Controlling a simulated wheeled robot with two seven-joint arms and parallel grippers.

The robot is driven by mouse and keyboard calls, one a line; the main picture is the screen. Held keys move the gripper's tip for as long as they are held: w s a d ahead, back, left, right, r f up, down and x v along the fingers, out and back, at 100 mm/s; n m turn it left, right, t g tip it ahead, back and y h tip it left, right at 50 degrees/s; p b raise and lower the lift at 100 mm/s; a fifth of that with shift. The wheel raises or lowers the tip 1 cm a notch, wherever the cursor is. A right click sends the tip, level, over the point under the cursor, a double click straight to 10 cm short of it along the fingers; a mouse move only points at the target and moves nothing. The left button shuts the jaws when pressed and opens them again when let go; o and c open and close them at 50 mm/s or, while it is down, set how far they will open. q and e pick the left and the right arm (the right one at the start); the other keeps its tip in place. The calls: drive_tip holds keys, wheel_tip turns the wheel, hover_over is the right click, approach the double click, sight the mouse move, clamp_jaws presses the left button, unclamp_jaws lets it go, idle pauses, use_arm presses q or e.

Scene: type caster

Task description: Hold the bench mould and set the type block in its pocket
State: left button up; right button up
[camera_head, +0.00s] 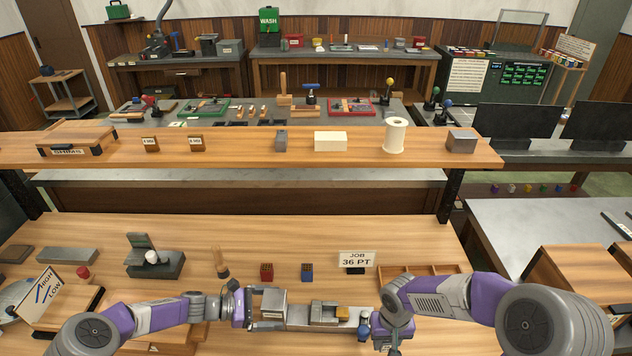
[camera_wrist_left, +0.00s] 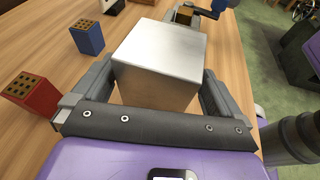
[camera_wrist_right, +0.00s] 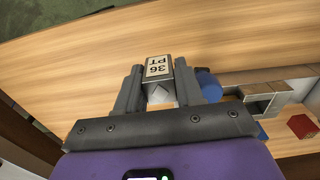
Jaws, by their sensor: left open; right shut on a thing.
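The bench mould (camera_head: 297,317) is a long grey metal body lying at the front of the wooden bench. It has a big silver block at its left end, brass parts to the right and a blue knob (camera_head: 364,329) at its right end. My left gripper (camera_head: 265,304) is open, its fingers on either side of the silver block (camera_wrist_left: 158,65). My right gripper (camera_wrist_right: 159,90) is shut on the type block (camera_wrist_right: 158,70), a small metal block with a "36 PT" label. It is just beyond the mould's right end. The pocket's inside cannot be made out.
A "JOB 36 PT" card (camera_head: 356,260) stands behind the mould, beside a divided wooden tray (camera_head: 424,271). Red (camera_head: 267,272) and blue (camera_head: 307,272) drilled blocks stand behind it too. A raised shelf (camera_head: 240,158) crosses behind. Bare bench lies behind the blocks.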

use_arm(q)
drive_tip(key=shift+w+d+f, duration=0.1)
drive_tip(key=shift+d+f, duration=0.05)
drive_tip(key=shift+d, duration=0.45)
use_arm(e)
drive_tip(key=shift+f, duration=0.1)
use_arm(q)
drive_tip(key=shift+c, duration=0.3)
drive_tip(key=c, duration=1)
idle(0.9)
